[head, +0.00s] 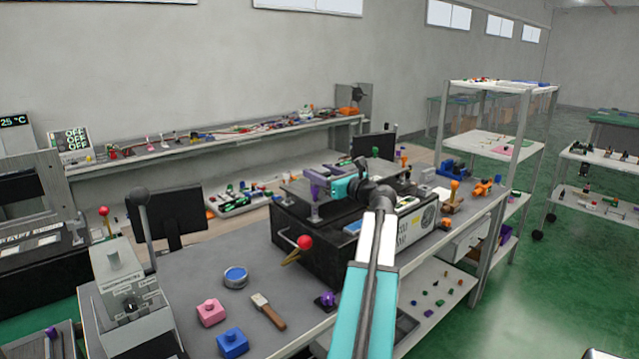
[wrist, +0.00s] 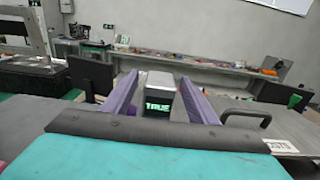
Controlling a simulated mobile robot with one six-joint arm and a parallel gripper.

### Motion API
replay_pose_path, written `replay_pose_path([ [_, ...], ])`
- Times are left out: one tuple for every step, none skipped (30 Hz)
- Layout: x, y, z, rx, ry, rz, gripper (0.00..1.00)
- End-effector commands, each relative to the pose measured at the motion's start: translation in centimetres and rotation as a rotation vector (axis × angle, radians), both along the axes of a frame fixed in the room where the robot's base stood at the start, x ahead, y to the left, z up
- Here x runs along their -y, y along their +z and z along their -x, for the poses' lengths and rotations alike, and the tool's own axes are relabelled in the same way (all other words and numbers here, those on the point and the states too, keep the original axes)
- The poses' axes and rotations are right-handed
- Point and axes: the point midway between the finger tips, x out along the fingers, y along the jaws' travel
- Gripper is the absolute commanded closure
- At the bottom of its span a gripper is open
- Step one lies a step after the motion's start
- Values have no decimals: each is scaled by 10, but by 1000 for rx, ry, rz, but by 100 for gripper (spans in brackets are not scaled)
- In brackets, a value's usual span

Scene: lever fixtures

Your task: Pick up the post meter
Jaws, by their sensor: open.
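A grey box-shaped meter (wrist: 160,80) with a dark screen showing green "TRUE" is in the middle of the wrist view. I take it to be the post meter. My gripper (wrist: 159,77) is open, with one purple finger on each side of the meter in that view. I cannot tell whether the fingers reach around it or stop short. In the head view my gripper (head: 322,182) is over the black box unit (head: 325,245) on the bench. I cannot clearly pick out the meter there.
A red-knobbed lever (head: 304,242) sticks out from the black unit's front. A tall grey lever fixture (head: 125,270) stands at left. Pink (head: 210,312) and blue (head: 232,342) blocks, a round tin (head: 236,277) and a brush (head: 268,311) lie on the near bench. A dark monitor (head: 166,218) stands behind.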

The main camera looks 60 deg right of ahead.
Motion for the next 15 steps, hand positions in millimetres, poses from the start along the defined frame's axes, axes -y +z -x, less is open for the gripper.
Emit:
replay_pose_path([
  [3, 2, -6, -1, 1, -1, 47],
  [4, 2, -9, -1, 1, -1, 47],
  [5, 3, -14, -1, 2, -1, 47],
  [6, 3, -18, -1, 3, -1, 47],
  [7, 3, -22, -1, 2, 0, 47],
  [9, 3, -26, 0, 2, 0, 47],
  [10, 3, -29, 0, 1, 0, 47],
  [11, 3, -32, 0, 1, 0, 47],
  [12, 3, -35, 0, 1, 0, 47],
  [12, 2, -37, 0, 1, 1, 47],
  [13, 2, -38, 0, 1, 1, 47],
  [13, 2, -40, 0, 1, 1, 47],
  [13, 2, -40, 0, 0, 1, 47],
  [13, 2, -41, 0, 0, 1, 47],
  [13, 1, -41, 0, 0, 1, 47],
])
